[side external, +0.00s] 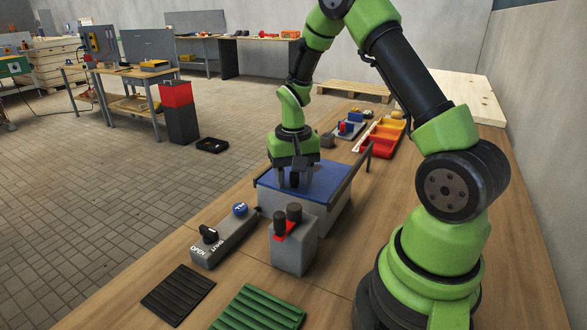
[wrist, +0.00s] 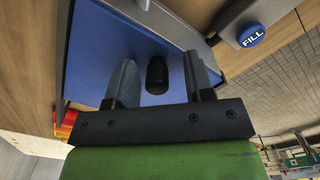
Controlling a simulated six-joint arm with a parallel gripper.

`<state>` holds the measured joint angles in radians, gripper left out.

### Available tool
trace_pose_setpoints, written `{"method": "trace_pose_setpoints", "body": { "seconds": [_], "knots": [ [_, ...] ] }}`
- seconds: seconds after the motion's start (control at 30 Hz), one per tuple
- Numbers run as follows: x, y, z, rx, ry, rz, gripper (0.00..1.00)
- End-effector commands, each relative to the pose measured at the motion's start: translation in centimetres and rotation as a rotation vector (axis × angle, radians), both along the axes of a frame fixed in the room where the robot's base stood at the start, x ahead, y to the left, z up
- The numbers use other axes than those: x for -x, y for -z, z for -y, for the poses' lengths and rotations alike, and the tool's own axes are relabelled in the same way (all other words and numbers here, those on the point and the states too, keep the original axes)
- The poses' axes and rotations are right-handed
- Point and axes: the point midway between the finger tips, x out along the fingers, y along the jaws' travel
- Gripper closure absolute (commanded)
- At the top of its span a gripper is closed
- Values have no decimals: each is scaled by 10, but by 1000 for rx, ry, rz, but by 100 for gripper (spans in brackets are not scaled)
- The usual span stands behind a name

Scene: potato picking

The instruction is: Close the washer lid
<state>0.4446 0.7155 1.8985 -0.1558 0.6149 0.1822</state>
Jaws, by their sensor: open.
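The washer (side external: 325,222) is a grey box on the wooden bench. Its blue lid (side external: 266,183) lies roughly flat across the top; I cannot tell whether it is fully down. The lid also fills much of the wrist view (wrist: 85,50). My gripper (side external: 294,183) points down just over the lid, with its jaws open. In the wrist view a black knob (wrist: 157,76) shows between the two grey fingers of my gripper (wrist: 160,78), with gaps on both sides. Contact with the knob or lid cannot be told.
A grey control panel with a blue FILL button (side external: 240,209) and a black rotary knob (side external: 208,234) stands in front. A grey block with dark knobs (side external: 293,248) is close by. Black (side external: 178,294) and green (side external: 258,309) ribbed mats lie nearer. Red and yellow trays (side external: 382,137) stand behind.

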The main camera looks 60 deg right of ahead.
Motion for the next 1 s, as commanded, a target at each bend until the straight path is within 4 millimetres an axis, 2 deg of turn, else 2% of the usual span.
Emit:
{"method": "trace_pose_setpoints", "body": {
  "seconds": [0.17,0.3,0.5,0.67,1.0],
  "knots": [
    [-1,-24,1,4,2,8,52],
    [-1,-54,1,4,1,8,52],
    [-1,-86,0,1,1,4,52],
    [0,-97,0,0,0,0,52],
    [0,-100,-2,0,-3,4,52]
  ]
}}
